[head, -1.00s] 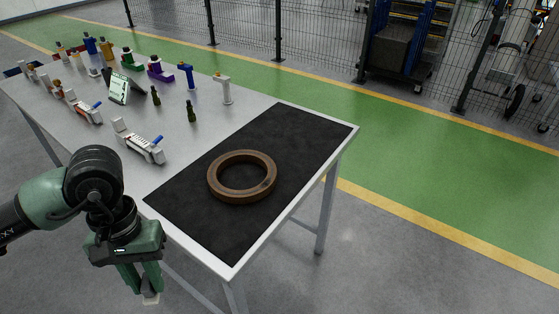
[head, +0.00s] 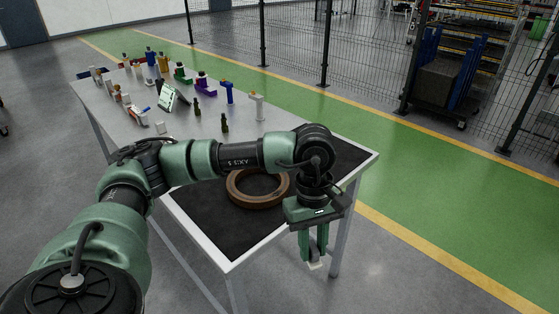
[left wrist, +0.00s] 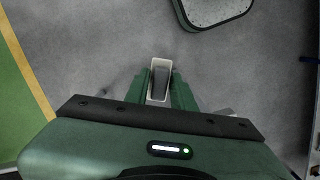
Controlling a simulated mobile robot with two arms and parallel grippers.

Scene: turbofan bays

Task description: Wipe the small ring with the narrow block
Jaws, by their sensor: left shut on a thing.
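The brown ring (head: 258,202) lies flat on the black mat (head: 212,218) in the head view. My right gripper is not in view.
The table (head: 120,108) carries several bottles (head: 225,122), coloured holders (head: 203,84) and a small tilted screen (head: 171,97) at its far end. Much of the mat around the ring is bare. A wire fence and a cart (head: 440,85) stand beyond the green walkway.

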